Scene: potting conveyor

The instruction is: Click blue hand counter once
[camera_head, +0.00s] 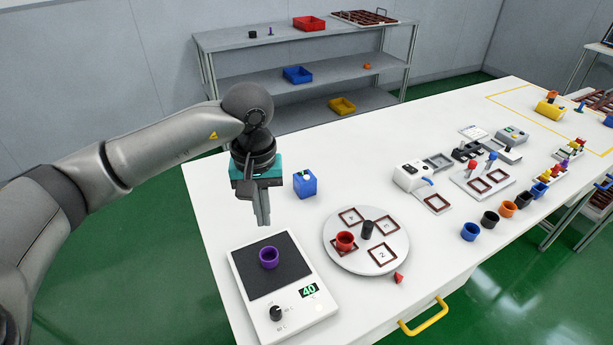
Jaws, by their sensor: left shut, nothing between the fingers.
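The blue hand counter (305,185) is a small blue box with a light button area on top. It stands on the white table, behind the scale and the round turntable. My left gripper (264,221) points down above the table, to the left of the counter and apart from it. Its fingers are shut with nothing between them. My right gripper is not in view.
A turntable (345,261) with a red cup (345,241) stands to the right. Several cups and devices fill the table's right side. White table is bare behind the counter.

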